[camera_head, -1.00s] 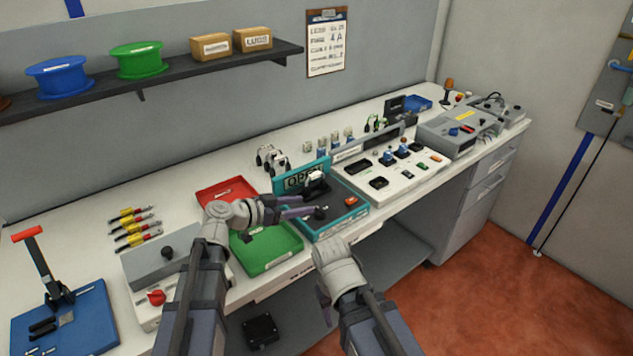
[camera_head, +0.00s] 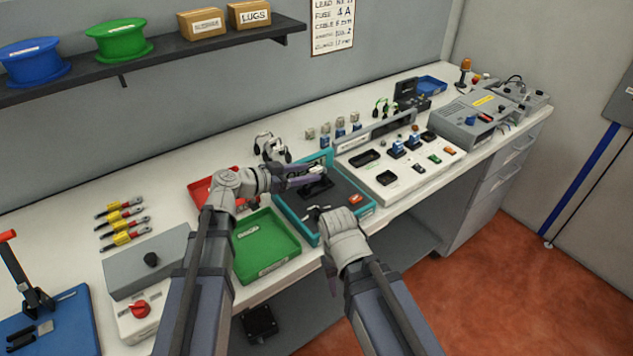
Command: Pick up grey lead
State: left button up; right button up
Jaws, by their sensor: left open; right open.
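A looped grey lead (camera_head: 267,141) with dark ends stands on the bench behind the teal fixture; a second loop may overlap it, and I cannot separate them clearly. My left gripper (camera_head: 318,177) is open over the rear part of the teal fixture (camera_head: 308,230), right of and nearer than the lead, not touching it. A dark and white part of the fixture shows by its fingers, and I see no hold on it. My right gripper (camera_head: 317,211) is open at the fixture's front, its fingers partly hidden by its own wrist.
A red tray (camera_head: 200,190) and a green tray (camera_head: 268,248) lie left of the fixture. A white panel (camera_head: 405,190) with coloured parts is at its right. Several small connectors (camera_head: 340,127) stand behind.

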aim_at(321, 170)
pick_arm(q)
jog(key=shift+f+b+x, duration=0.15)
jog(key=shift+b+x, duration=0.5)
jog(key=shift+x, duration=1.2)
jog(key=shift+f+b+x, duration=0.1)
jog(key=shift+b+x, duration=0.5)
jog(key=shift+x, duration=1.3)
jog(key=shift+w+a, duration=0.1)
jog(key=shift+a, duration=0.15)
grip_shut()
